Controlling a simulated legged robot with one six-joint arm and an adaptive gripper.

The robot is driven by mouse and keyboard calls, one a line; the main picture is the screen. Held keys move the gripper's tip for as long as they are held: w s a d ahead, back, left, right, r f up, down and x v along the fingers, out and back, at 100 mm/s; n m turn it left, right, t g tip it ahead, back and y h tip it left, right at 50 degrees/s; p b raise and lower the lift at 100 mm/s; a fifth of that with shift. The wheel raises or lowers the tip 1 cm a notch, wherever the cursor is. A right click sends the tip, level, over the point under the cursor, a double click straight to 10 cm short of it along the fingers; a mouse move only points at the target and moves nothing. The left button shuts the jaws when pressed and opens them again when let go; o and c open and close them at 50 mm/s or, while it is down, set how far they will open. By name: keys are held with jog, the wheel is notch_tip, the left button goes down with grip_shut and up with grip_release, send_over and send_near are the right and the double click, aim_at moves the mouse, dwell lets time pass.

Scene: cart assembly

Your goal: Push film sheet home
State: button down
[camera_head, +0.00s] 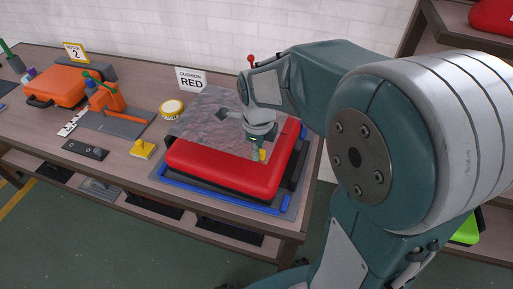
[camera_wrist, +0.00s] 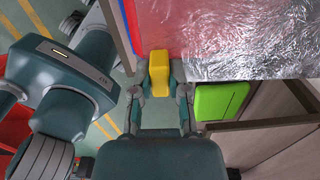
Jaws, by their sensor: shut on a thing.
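The clear, wrinkled film sheet (camera_head: 200,118) lies over the back part of the red cushion (camera_head: 225,172) and reaches past its back edge. In the wrist view the film (camera_wrist: 240,40) fills the upper right, crinkled and shiny. My gripper (camera_wrist: 159,88) is shut on a yellow block (camera_wrist: 159,68) at the film's edge. The block also shows in the head view (camera_head: 262,155), low over the cushion's right part. I cannot tell whether the block is fixed to the film. My wrist hides part of the film and cushion.
A blue-edged tray (camera_head: 215,195) lies under the cushion near the table's right end. A yellow tape roll (camera_head: 172,109), a small yellow piece (camera_head: 143,149), a black plate (camera_head: 85,150) and an orange case (camera_head: 58,86) stand to the left. A "CUSHION RED" sign (camera_head: 191,80) stands behind.

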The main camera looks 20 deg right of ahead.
aim_at(259, 173)
jog(key=shift+d+f, duration=0.3)
jog(key=shift+f, duration=0.3)
jog(key=shift+d+f, duration=0.25)
jog(key=shift+f, duration=0.35)
jog(key=shift+a+f, duration=0.1)
jog(key=shift+f, duration=0.25)
jog(key=shift+a+f, duration=0.45)
jog(key=shift+f, duration=0.15)
jog(key=shift+d, duration=0.6)
jog(key=shift+a, duration=0.4)
jog(key=shift+f, duration=1.5)
